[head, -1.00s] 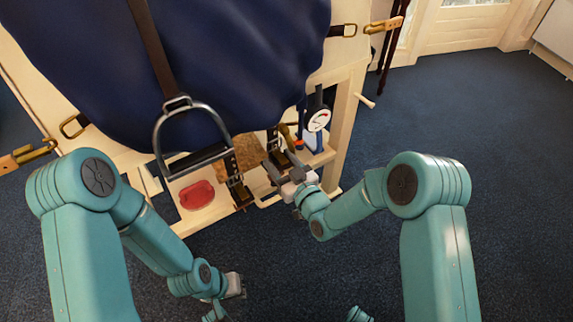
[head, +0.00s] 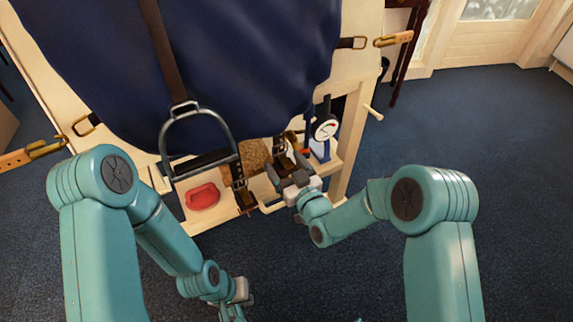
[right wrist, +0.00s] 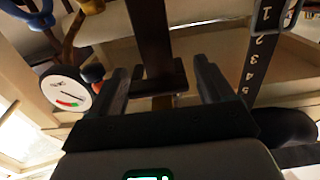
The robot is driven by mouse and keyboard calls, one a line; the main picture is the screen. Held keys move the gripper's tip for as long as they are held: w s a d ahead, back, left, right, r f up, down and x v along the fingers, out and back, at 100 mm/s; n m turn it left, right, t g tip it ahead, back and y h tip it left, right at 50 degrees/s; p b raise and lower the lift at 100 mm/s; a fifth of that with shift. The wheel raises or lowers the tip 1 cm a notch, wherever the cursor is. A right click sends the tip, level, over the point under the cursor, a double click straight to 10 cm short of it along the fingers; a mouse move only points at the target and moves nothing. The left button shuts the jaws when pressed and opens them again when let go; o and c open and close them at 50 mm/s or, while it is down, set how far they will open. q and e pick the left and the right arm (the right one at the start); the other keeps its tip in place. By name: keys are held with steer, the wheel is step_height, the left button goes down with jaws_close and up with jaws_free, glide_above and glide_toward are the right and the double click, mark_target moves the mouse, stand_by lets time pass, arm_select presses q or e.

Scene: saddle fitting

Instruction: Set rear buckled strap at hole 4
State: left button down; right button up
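In the head view my right gripper (head: 287,172) is at the shelf below the navy saddle cloth (head: 250,60), with its fingers spread. In the right wrist view a dark brown strap (right wrist: 150,35) comes down between my open fingers (right wrist: 163,88), with gaps on both sides. A dark crosspiece (right wrist: 160,78) sits on this strap; whether it is the buckle is unclear. A black strap numbered 1 to 5 (right wrist: 258,48) is at right, outside the fingers. Another dark strap (head: 238,178) hangs left of my right gripper in the head view. My left gripper (head: 242,291) is low, away from the straps; its opening is unclear.
A stirrup (head: 163,140) hangs in front of the cloth. A red object (head: 203,196) lies on the shelf. A dial gauge (head: 325,128) stands right of my right gripper. Brass-buckled straps (head: 36,152) (head: 393,39) stick out at both sides. Open carpet lies at right.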

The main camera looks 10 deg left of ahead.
steer(key=p+v, duration=0.2)
steer(key=v, duration=1.4)
steer(key=shift+p, duration=0.4)
steer(key=shift+s+d, duration=0.1)
steer(key=shift+s, duration=0.05)
